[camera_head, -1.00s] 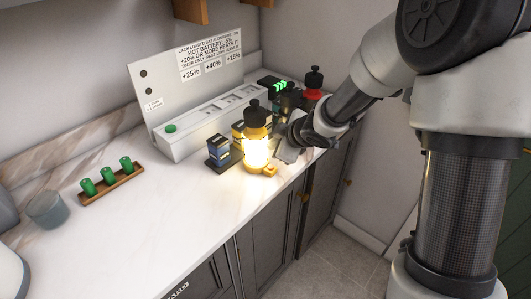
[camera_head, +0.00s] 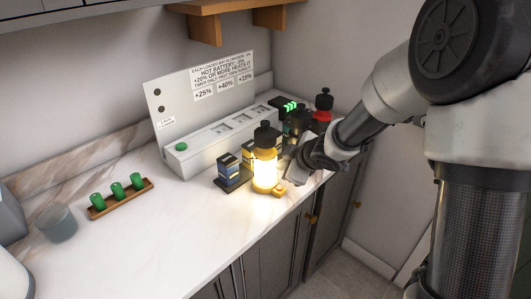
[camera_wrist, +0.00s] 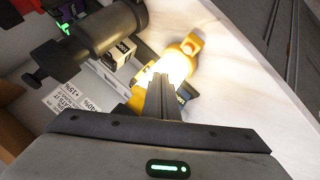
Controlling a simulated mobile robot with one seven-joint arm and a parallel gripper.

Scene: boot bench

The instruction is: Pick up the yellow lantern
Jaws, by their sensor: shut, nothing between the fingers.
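The yellow lantern (camera_head: 265,160) stands upright and glowing on the white counter, with a black cap on top. In the wrist view the lantern (camera_wrist: 174,66) shows bright just beyond my fingertips, partly hidden by them. My gripper (camera_head: 293,165) is close beside the lantern on its right in the head view. Its fingers are together and hold nothing; in the wrist view they point at the lantern (camera_wrist: 162,80). I cannot tell whether they touch it.
Small dark boxes (camera_head: 230,172) stand left of the lantern. A white panel with slots (camera_head: 215,136) is behind. A red lantern (camera_head: 322,115) and a dark one stand behind my gripper. A tray of green cylinders (camera_head: 121,198) and a cup (camera_head: 57,223) are left. The front counter is clear.

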